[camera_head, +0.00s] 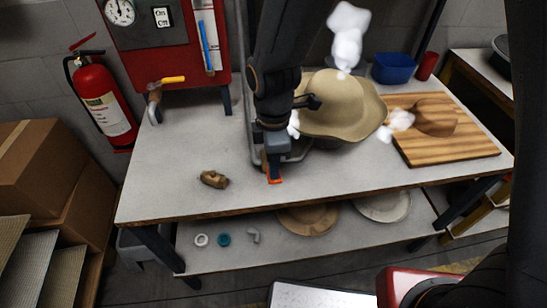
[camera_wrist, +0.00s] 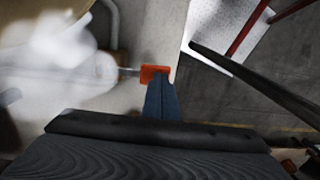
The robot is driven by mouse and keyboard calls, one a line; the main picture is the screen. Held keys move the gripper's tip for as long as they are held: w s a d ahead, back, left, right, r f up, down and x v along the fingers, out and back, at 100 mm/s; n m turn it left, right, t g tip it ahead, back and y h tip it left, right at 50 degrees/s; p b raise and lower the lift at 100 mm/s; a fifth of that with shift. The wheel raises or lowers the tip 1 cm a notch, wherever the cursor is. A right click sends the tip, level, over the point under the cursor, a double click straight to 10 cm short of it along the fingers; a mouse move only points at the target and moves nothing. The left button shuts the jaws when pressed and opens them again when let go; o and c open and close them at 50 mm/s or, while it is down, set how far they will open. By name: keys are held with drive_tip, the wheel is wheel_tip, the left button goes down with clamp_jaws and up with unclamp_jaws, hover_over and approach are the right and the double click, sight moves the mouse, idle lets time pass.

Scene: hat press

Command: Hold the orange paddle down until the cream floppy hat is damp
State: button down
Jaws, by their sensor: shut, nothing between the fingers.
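The cream floppy hat (camera_head: 342,103) sits on a press at the middle of the table, with white steam puffs above and beside it. Its edge shows at the upper left of the wrist view (camera_wrist: 50,18). The orange paddle (camera_wrist: 154,72) sits at the end of a thin metal rod. In the head view the paddle (camera_head: 275,181) is near the table's front edge. My gripper (camera_head: 274,168) is shut and empty, pointing down with its fingertips at the paddle. In the wrist view the fingertips (camera_wrist: 158,84) overlap the paddle, so they appear to touch it. The hat's dampness cannot be told.
A brass piece (camera_head: 214,179) lies front left. A red panel (camera_head: 165,45) with a gauge and yellow-handled valve stands behind. A blue bin (camera_head: 394,68) is at the back.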

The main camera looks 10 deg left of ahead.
drive_tip(key=shift+r, duration=0.1)
drive_tip(key=shift+r+p, duration=0.7)
drive_tip(key=shift+p, duration=0.05)
drive_tip(key=shift+r, duration=0.3)
wheel_tip(320, 180, up, 4)
drive_tip(key=p, duration=0.4)
drive_tip(key=shift+w, duration=0.15)
wheel_tip(320, 180, up, 9)
drive_tip(key=b, duration=0.3)
drive_tip(key=shift+w+a+r, duration=0.2)
drive_tip(key=shift+w, duration=0.25)
drive_tip(key=d+f+m+t+b, duration=0.1)
drive_tip(key=d+f+m, duration=0.2)
drive_tip(key=d+m, duration=0.7)
drive_tip(key=d+f+m+b, duration=0.1)
drive_tip(key=d+f+m, duration=0.2)
drive_tip(key=d+m, duration=0.8)
drive_tip(key=s+d, duration=0.1)
drive_tip(key=d, duration=0.5)
drive_tip(key=shift+f+m+t, duration=0.25)
drive_tip(key=shift+m+t, duration=0.05)
drive_tip(key=shift+t, duration=0.1)
